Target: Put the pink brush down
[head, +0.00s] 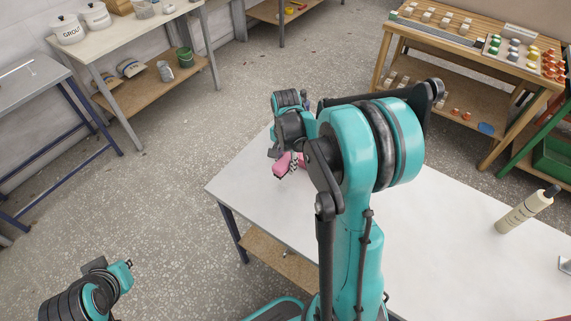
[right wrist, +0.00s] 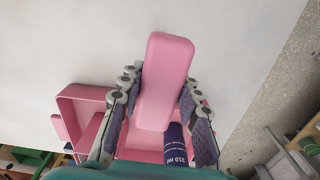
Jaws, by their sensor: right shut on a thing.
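The pink brush (right wrist: 165,80) is a long, rounded pink block between the fingers of my right gripper (right wrist: 160,84). The gripper is shut on it, above or at the white table (head: 255,200); I cannot tell whether the brush touches the top. In the head view, pink (head: 283,166) shows below my right gripper (head: 277,152), which my own arm partly hides. Of my left arm, only a part shows at the lower left; its fingers cannot be made out.
A pink compartmented holder (right wrist: 68,97) and a dark blue cylinder (right wrist: 175,143) marked 310 ml are near the gripper. A cream bottle (head: 523,213) stands on the table's right part. Clear tabletop lies between. Shelves (head: 150,85) and a wooden bench (head: 465,60) stand beyond.

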